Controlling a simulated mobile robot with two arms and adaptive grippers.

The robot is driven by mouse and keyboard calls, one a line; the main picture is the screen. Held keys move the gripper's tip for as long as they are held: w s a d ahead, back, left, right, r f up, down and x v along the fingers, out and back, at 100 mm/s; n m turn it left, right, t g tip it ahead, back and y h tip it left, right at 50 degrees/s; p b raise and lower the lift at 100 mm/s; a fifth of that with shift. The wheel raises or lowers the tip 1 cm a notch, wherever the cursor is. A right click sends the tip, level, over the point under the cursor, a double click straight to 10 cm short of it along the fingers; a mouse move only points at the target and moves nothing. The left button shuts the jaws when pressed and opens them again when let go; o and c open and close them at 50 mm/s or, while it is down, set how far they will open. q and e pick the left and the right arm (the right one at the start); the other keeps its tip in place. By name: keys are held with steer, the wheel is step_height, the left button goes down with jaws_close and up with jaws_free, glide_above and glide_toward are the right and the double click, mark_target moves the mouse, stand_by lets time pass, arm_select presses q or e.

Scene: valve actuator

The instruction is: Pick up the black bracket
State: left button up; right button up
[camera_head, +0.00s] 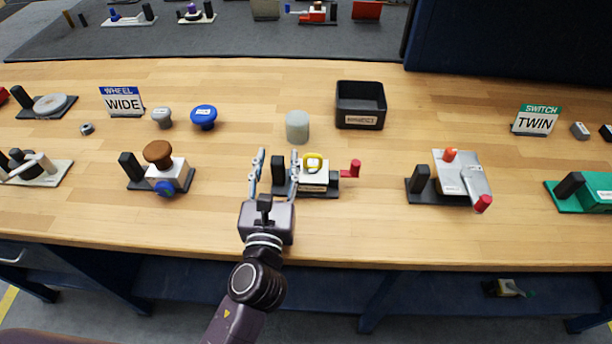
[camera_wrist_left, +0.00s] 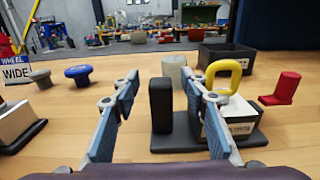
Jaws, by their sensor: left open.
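A black bracket, a flat base with an upright block (camera_head: 277,167), lies on the wooden table near its front edge. A white valve body with a yellow handle (camera_head: 314,163) and a red knob (camera_head: 354,168) sits at its right. My left gripper (camera_head: 277,156) is open, with one finger on each side of the upright block in the picture. In the left wrist view the black block (camera_wrist_left: 161,105) shows between the fingers (camera_wrist_left: 159,78). I see no clear contact, and the right finger hides part of the base. My right gripper is not in view.
Behind stand a grey cylinder (camera_head: 297,126) and a black open bin (camera_head: 345,105). A brown-knobbed device (camera_head: 158,155) is to the left, a grey one with a red-tipped lever (camera_head: 463,175) to the right.

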arm_select(q)
steer(key=shift+w, duration=0.2)
jaws_close()
steer(key=shift+r, duration=0.1)
stand_by(0.4)
step_height(320, 180, up, 9)
steer(key=shift+f, duration=4.1)
